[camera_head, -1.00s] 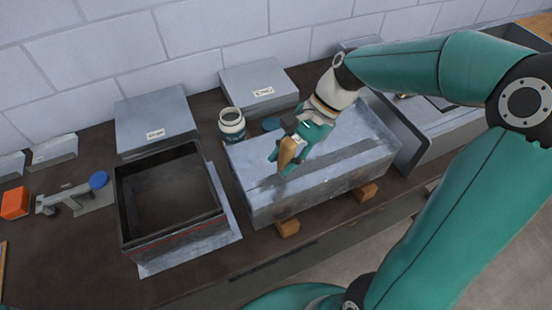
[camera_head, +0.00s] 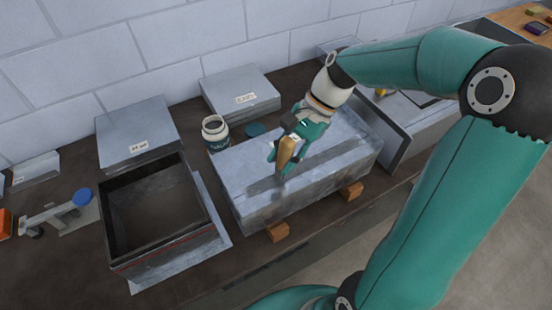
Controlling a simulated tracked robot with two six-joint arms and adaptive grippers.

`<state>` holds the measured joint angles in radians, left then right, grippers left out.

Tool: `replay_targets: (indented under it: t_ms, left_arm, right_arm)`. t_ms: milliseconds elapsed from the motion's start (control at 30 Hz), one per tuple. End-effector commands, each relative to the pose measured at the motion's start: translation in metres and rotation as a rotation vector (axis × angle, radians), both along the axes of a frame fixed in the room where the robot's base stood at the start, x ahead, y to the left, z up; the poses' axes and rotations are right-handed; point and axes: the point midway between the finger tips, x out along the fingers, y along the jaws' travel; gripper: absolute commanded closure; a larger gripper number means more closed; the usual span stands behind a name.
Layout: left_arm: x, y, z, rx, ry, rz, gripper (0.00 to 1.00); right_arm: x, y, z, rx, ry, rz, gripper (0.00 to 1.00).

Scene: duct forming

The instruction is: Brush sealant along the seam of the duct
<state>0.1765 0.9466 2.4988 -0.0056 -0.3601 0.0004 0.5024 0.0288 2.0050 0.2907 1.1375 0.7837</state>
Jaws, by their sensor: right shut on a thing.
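The duct (camera_head: 330,168) is a long grey metal box lying on wooden blocks. A darker grey strip (camera_head: 262,187) runs lengthwise along its top. My right gripper (camera_head: 288,150) is shut on a brush with a tan handle (camera_head: 286,153). The brush points down, with its tip at or just above the dark strip; I cannot tell if it touches. The open sealant jar (camera_head: 215,133), white-rimmed with a dark label, stands behind the duct's left end. Its round lid (camera_head: 255,130) lies to the jar's right. My left gripper is not in view.
An open black-walled box (camera_head: 158,215) stands left of the duct on a metal sheet. Labelled grey boxes (camera_head: 138,132) stand along the wall. A tool with a blue knob (camera_head: 82,197) lies at far left. Wooden blocks (camera_head: 277,232) jut from under the duct.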

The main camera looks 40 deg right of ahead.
Motion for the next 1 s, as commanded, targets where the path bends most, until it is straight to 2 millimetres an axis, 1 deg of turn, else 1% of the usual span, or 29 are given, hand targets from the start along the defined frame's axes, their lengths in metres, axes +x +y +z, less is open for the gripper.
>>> replay_targets:
  t_ms: [367, 800, 1000]
  left_arm:
    - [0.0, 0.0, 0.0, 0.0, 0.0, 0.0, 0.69]
    - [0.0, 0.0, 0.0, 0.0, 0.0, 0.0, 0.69]
    - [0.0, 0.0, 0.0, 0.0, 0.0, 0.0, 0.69]
  right_arm:
    - [-0.001, -0.003, -0.001, -0.002, 0.002, 0.0, 1.0]
    - [-0.006, -0.029, 0.002, -0.002, 0.001, -0.002, 1.0]
    - [-0.007, -0.032, 0.002, -0.001, 0.0, 0.001, 1.0]
